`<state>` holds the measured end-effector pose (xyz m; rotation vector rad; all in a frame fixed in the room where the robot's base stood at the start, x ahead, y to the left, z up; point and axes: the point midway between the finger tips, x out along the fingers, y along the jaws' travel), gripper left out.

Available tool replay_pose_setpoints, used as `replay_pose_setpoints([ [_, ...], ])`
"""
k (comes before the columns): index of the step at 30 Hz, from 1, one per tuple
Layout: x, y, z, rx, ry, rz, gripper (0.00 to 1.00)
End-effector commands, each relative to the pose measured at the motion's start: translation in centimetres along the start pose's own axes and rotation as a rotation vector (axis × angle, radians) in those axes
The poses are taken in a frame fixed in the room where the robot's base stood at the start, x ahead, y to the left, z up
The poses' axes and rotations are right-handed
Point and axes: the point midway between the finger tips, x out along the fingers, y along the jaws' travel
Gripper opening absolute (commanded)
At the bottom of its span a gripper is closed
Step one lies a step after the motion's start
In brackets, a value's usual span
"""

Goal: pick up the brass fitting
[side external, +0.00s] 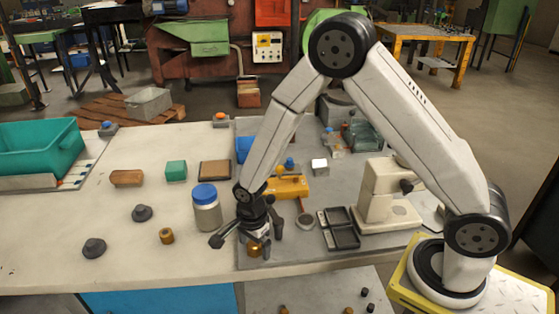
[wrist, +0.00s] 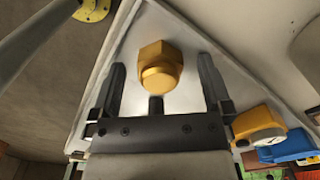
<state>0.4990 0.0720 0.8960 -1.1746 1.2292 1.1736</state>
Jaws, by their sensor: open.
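The brass fitting (wrist: 160,68) is a gold piece with a hexagonal part and a round end. In the wrist view it lies between and slightly beyond my two open fingers, with a gap on each side. In the side view the fitting (side external: 254,250) sits on the grey table section near the front edge, directly under my gripper (side external: 252,238). The fingers partly hide it there. My gripper is open, points down and holds nothing. A second, smaller brass-coloured ring-like piece (side external: 166,236) lies further left on the pale table.
A blue-lidded jar (side external: 206,208) stands close left of my gripper. A yellow device (side external: 288,187) is behind it; it also shows in the wrist view (wrist: 258,124). Black trays (side external: 340,230) and a cream machine (side external: 386,195) stand right. Dark knobs (side external: 94,247) lie left.

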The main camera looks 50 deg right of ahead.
Motion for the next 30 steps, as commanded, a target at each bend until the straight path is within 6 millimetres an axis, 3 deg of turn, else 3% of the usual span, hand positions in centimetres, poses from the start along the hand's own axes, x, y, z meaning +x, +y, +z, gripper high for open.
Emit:
replay_pose_setpoints([
  [2,0.0,0.0,0.0,0.000,0.000,0.000,1.00],
  [3,0.0,0.0,0.0,0.000,0.000,0.000,0.94],
  [12,0.0,0.0,0.0,0.000,0.000,0.000,0.00],
  [30,-1.2,-0.1,0.0,0.000,0.000,-0.002,0.00],
])
